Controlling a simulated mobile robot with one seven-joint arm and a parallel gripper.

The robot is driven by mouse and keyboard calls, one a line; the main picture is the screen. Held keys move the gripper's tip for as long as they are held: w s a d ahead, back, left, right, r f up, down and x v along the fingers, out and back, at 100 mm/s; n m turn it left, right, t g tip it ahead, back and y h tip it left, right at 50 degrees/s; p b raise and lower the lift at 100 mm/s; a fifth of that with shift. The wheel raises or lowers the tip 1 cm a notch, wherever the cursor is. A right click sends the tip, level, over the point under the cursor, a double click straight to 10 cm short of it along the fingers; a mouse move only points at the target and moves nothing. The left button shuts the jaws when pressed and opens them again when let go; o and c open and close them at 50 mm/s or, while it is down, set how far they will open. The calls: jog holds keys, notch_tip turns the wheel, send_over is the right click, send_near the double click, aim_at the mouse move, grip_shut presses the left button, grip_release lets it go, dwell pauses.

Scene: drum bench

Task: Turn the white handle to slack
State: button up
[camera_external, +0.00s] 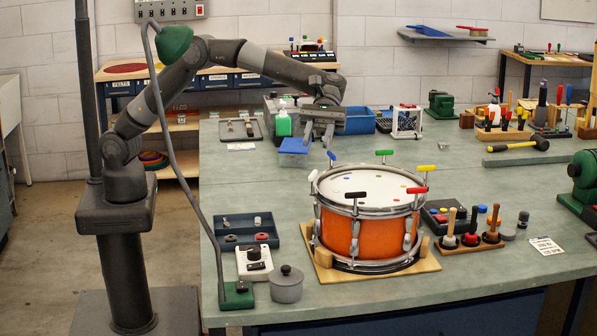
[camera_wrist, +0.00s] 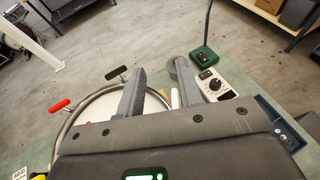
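The orange drum (camera_external: 338,236) stands on a wooden base on the bench, with T-handles around its rim. The white handle (camera_external: 313,176) is at the left of the rim. In the wrist view a pale upright piece, apparently the white handle (camera_wrist: 175,99), shows low between my fingers, partly hidden by my gripper body. My gripper (camera_external: 319,138) is above and behind the drum's left side, apart from the handle in the external view. Its fingers (camera_wrist: 159,70) are spread, with nothing visibly held.
The blue handle (camera_external: 331,155), black handle (camera_external: 355,195), green handle (camera_external: 384,153), yellow handle (camera_external: 426,168) and red handle (camera_external: 417,190) stand around the rim. A grey pot (camera_external: 286,288) and white dial box (camera_external: 254,263) are left of the drum. A blue-lidded box (camera_external: 294,147) is beside my gripper.

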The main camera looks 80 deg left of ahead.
aim_at(314, 171)
jog(key=shift+s+f+m+g+y, duration=0.2)
jog(key=shift+f+m+g, duration=0.1)
jog(key=shift+f, duration=0.15)
jog(key=shift+s+f+m+g+y, duration=0.1)
jog(key=shift+s+f+m+g, duration=0.15)
jog(key=shift+f, duration=0.2)
notch_tip(314, 171, down, 7)
jog(key=shift+w+r, duration=0.1)
jog(key=shift+r, duration=0.1)
jog(key=shift+x, duration=1.1)
jog(key=shift+d+f, duration=0.2)
jog(key=shift+d, duration=0.2)
grip_shut()
